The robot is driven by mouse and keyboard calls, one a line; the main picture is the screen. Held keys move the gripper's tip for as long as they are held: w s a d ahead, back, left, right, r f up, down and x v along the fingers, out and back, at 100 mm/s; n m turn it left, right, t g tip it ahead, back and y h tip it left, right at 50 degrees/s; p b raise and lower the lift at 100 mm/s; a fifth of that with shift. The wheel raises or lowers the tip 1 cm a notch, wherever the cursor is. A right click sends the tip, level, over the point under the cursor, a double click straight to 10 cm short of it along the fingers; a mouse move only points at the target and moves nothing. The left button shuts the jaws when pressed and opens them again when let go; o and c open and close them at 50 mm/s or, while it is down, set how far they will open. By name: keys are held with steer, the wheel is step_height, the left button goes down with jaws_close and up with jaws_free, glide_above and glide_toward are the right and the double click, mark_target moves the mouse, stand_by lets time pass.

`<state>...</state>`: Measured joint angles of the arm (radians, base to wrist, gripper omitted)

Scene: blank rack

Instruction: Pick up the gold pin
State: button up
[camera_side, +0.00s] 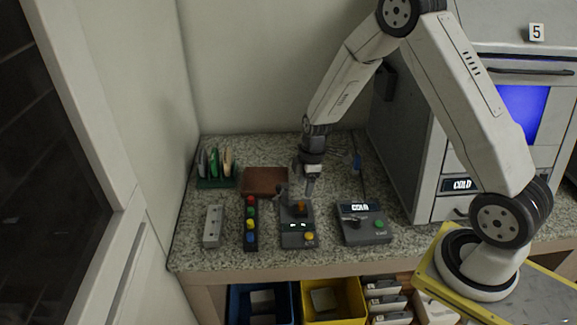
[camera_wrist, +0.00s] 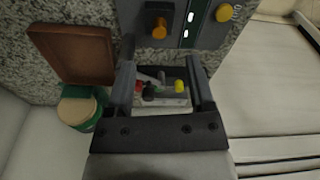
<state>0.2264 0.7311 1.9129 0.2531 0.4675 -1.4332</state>
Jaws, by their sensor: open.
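My gripper (camera_side: 310,187) points down just behind the device with the orange knob, apart from the pin strip to its left. Its two fingers are spread in the wrist view (camera_wrist: 162,78). The black strip (camera_side: 251,244) holds a row of coloured heads in the side view.
A device with an orange knob (camera_side: 300,206) and a yellow button stands right of the strip. Further right is a box labelled COLD (camera_side: 362,230). A pale holed block (camera_side: 213,225), green card rack (camera_side: 215,183) and brown board (camera_side: 265,180) lie left. A large cabinet stands right.

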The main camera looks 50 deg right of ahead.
mark_target(301, 203)
steer(key=shift+a+f, duration=0.1)
steer(key=shift+f, duration=0.8)
steer(key=shift+w+a+f, duration=0.15)
steer(key=shift+f, duration=1.15)
steer(key=shift+w+a+f, duration=0.15)
steer(key=shift+f, duration=1.1)
jaws_close()
